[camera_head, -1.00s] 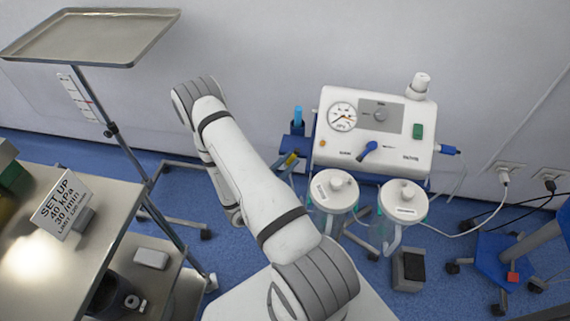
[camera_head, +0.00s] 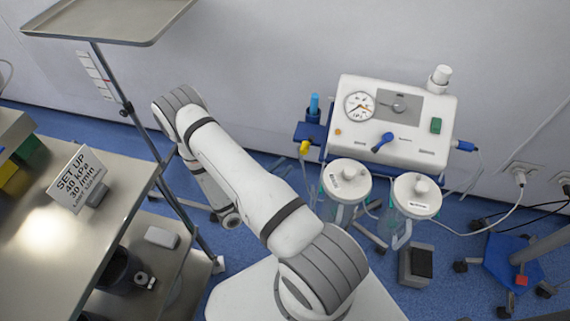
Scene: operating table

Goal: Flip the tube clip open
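I cannot make out the tube clip for certain. A small yellow piece (camera_head: 304,147) shows at the left side of the suction unit (camera_head: 392,118), below a blue holder; whether it is the clip, and whether it is open or shut, is too small to tell. Clear tubing (camera_head: 480,178) hangs at the unit's right side. My arm (camera_head: 245,185) rises from its base, bends at the upper left and comes down to the left of the unit. My gripper is not visible; the end of the arm is hidden behind its own links.
Two white-lidded canisters (camera_head: 346,178) (camera_head: 417,194) hang below the unit. A foot pedal (camera_head: 417,265) lies on the floor. A steel table (camera_head: 55,235) with a set-up sign (camera_head: 78,179) stands left, below a raised tray (camera_head: 105,18). A blue-based stand (camera_head: 510,260) is at right.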

